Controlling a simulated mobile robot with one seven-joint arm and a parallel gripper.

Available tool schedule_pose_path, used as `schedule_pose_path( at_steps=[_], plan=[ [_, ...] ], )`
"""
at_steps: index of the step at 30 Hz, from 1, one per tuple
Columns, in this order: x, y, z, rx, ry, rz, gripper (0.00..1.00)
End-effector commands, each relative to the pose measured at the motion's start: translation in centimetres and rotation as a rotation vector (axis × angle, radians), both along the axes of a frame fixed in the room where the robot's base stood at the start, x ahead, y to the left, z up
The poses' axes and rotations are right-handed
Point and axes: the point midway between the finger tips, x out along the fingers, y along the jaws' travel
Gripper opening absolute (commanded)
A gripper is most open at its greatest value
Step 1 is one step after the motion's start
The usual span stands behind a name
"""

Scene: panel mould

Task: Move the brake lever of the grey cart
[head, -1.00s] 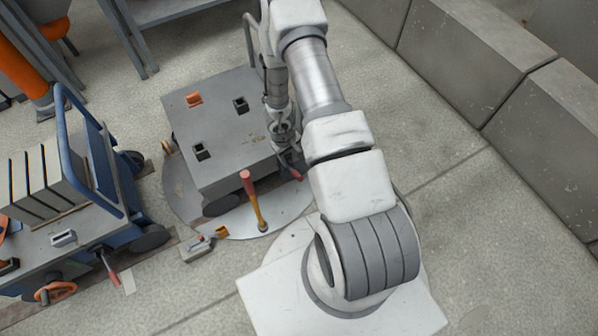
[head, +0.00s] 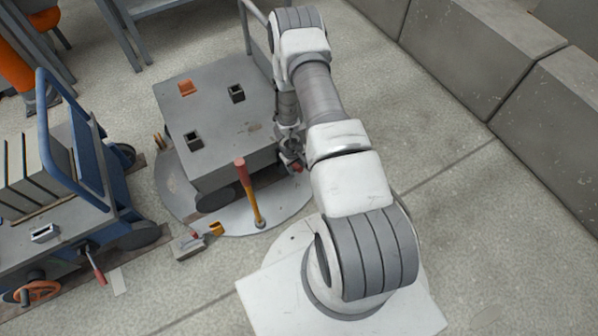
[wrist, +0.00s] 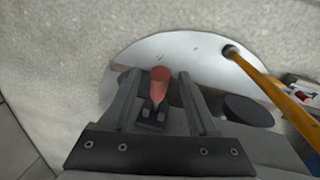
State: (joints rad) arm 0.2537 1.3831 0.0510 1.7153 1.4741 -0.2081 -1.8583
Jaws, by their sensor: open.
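The grey cart (head: 215,110) stands on a round, pale floor plate, left of my arm in the head view. Its brake lever, with a red handle (wrist: 160,80) on a dark base, shows in the wrist view. My gripper (wrist: 159,74) is open, with one finger on each side of the red handle and visible gaps between. In the head view my gripper (head: 289,153) is low at the cart's right side, and only a bit of red shows by it. My arm hides most of the lever there.
A post with a red top and yellow shaft (head: 251,195) stands at the cart's near side. A blue cart (head: 75,165) with grey slabs and its own red lever (head: 95,265) is at left. A small grey block (head: 188,246) lies between. Concrete blocks (head: 480,70) line the right.

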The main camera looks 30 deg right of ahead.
Motion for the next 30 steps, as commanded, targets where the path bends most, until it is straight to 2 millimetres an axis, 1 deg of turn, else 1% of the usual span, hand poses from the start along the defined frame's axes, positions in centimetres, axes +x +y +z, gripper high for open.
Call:
schedule_pose_path(
  at_steps=[1,4,14,15,17,18,20,24,25,30],
  plan=[
    [-0.01,-0.11,-0.84,0.001,0.000,-0.001,0.59],
    [0.06,-0.22,-1.44,0.000,0.000,-0.001,0.59],
    [0.04,-0.29,-1.67,0.000,0.000,0.000,0.59],
    [0.05,-0.29,-1.67,-0.001,0.000,0.000,0.56],
    [0.05,-0.29,-1.66,-0.001,0.000,0.000,0.45],
    [0.05,-0.29,-1.66,-0.001,0.000,0.000,0.38],
    [0.05,-0.29,-1.66,-0.001,0.000,0.000,0.27],
    [0.05,-0.29,-1.66,0.000,0.000,0.000,0.02],
    [0.05,-0.29,-1.65,0.000,0.000,0.000,0.00],
    [0.05,-0.29,-1.65,0.000,0.000,0.000,0.00]
  ],
)
